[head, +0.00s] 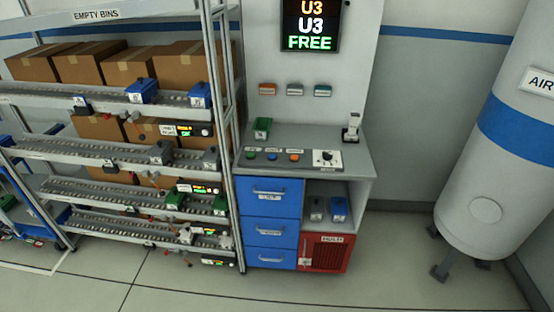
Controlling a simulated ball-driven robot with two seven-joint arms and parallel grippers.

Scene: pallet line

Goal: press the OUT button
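A grey control desk (340,148) stands in the middle of the head view. On its sloped top sit a green button (250,155), a blue button (272,156) and an orange button (294,158), each with a small label above. The labels are too small to read, so I cannot tell which button is OUT. A white panel with a black knob (327,157) is to the right of the buttons. Neither of my grippers is in view.
A display (311,25) above the desk reads "U3 FREE". Blue drawers (270,210) and a red cabinet (325,252) are below. A roller rack (120,97) with cardboard boxes stands left, a white air tank (500,150) right. The floor in front (330,290) is clear.

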